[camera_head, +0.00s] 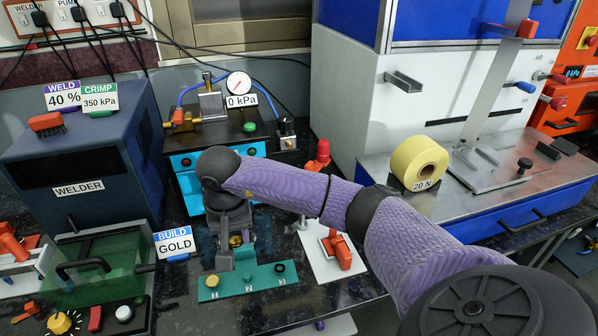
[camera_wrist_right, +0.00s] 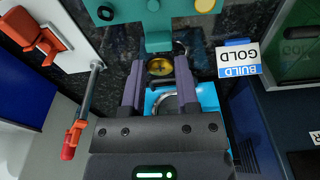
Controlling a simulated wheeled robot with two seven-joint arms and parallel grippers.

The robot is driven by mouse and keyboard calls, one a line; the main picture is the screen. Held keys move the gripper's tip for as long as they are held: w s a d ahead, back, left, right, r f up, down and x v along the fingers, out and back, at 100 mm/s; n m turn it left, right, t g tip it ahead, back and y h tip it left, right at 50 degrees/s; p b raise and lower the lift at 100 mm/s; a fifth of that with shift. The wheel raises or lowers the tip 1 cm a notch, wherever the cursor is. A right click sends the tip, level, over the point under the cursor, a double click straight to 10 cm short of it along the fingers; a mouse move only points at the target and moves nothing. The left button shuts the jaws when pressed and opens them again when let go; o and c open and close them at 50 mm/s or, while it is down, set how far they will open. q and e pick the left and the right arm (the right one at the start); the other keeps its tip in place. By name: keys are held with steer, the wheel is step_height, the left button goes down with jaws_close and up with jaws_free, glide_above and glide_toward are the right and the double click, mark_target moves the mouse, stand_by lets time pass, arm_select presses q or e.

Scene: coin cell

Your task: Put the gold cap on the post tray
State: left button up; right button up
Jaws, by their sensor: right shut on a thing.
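The gold cap (camera_wrist_right: 160,66) is a small round golden piece between the fingertips of my right gripper (camera_wrist_right: 159,78) in the wrist view. The gripper is shut on it. In the head view the cap (camera_head: 236,241) shows just below my right gripper (camera_head: 235,246), behind the teal post tray (camera_head: 262,278). The tray has three numbered posts. A gold round piece sits at post 1 and a black ring at post 3; the middle post shows bare. The tray also shows at the top of the wrist view (camera_wrist_right: 128,9). I cannot tell the cap's height above the table. My left gripper is not seen.
A BUILD GOLD sign (camera_head: 173,243) stands left of the gripper. A white plate with a red clamp (camera_head: 338,250) lies to the right. The blue welder (camera_head: 80,160) and a green clear box (camera_head: 100,268) are at left. A gauge unit (camera_head: 225,120) stands behind.

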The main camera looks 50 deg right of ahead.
mark_target(247, 276)
steer(key=f+b, duration=0.1)
steer(key=f, duration=0.2)
steer(key=f+b, duration=0.1)
steer(key=f, duration=0.2)
steer(key=f+b, duration=0.1)
steer(key=f, duration=0.3)
steer(key=shift+s+d, duration=0.25)
steer(key=shift+s, duration=0.05)
steer(key=shift+f, duration=0.4)
steer(key=shift+r, duration=0.15)
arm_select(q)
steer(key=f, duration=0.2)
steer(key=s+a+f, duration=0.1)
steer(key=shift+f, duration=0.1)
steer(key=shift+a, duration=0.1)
arm_select(e)
steer(key=o, duration=0.7)
